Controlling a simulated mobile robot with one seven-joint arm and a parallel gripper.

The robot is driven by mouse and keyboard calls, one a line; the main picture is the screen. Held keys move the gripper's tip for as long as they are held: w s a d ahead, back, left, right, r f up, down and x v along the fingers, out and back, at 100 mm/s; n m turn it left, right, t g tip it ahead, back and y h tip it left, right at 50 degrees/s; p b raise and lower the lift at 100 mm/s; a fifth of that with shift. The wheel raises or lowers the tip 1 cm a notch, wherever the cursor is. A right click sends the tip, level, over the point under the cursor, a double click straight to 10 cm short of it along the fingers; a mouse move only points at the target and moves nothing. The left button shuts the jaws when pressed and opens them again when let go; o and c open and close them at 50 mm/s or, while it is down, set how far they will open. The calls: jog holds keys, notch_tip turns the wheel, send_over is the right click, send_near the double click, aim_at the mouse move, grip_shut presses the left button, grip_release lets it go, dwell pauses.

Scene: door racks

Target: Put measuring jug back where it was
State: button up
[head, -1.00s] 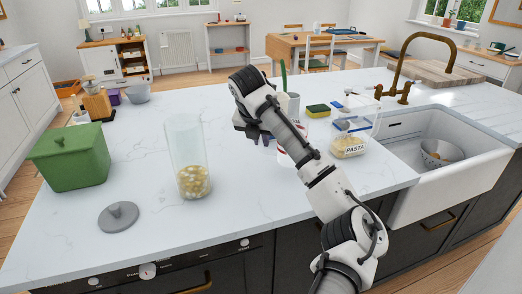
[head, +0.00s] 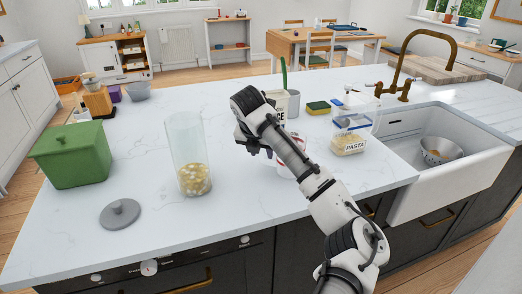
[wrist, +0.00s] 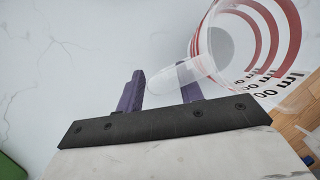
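The measuring jug (head: 291,160) is clear with red markings and stands on the white counter, partly hidden behind my arm in the head view. In the wrist view the jug (wrist: 258,40) shows red rings and ml lettering at the upper right. Its translucent handle (wrist: 172,76) points toward the space between my purple fingers. My gripper (wrist: 160,90) has its fingers spread, with a visible gap beside the handle on the left finger's side. The right finger is close to the handle; I cannot tell whether they touch. In the head view my gripper (head: 252,146) is just left of the jug.
A tall clear container (head: 188,150) stands to the left, beside a grey lid (head: 120,214) and a green box (head: 70,157). The sink (head: 455,165) is at right.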

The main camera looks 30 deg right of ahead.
jog(key=shift+r, duration=0.1)
jog(key=b+v, duration=0.1)
jog(key=v, duration=1.1)
jog(key=shift+b, duration=0.4)
